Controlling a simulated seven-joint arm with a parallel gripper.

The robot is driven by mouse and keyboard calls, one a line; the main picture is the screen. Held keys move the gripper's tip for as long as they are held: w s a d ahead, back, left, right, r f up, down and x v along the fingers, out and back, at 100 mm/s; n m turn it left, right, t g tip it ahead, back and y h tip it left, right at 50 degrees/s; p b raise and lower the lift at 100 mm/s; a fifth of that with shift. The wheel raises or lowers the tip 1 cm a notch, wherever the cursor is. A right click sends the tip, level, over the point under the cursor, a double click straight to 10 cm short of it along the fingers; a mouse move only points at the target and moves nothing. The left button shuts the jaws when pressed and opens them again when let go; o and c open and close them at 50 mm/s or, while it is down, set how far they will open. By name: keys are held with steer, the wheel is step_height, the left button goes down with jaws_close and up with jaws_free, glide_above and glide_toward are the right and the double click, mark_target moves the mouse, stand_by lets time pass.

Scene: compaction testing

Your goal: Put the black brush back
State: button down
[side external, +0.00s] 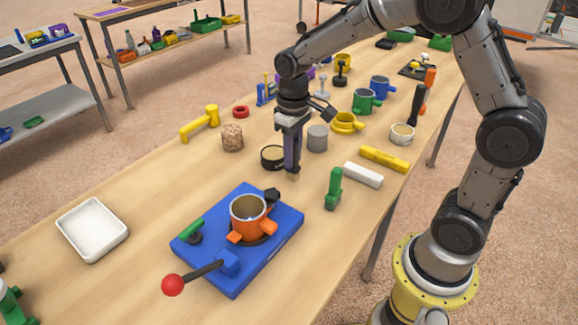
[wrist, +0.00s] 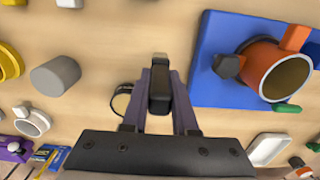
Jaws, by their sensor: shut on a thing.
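My gripper (side external: 291,158) points down above the middle of the table, just behind the blue base. Its fingers are shut on the black brush, mostly hidden between them in the side view, where only a pale tip (side external: 292,177) shows below.
The blue base (side external: 275,248) carries an orange cup (side external: 248,213) and a red-knobbed lever (side external: 173,284). A grey cylinder (side external: 318,138), a cork-like cylinder (side external: 232,137), a green-handled tool (side external: 333,189) and a white bar (side external: 363,174) stand or lie around. A white tray (side external: 93,229) is at left, with bare table beside it.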

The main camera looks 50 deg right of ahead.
steer(key=shift+w+f, duration=0.45)
steer(key=shift+f, duration=0.8)
steer(key=shift+w+f, duration=0.15)
steer(key=shift+f, duration=0.8)
steer(key=shift+f, duration=0.15)
steer(key=c, duration=0.7)
jaws_free()
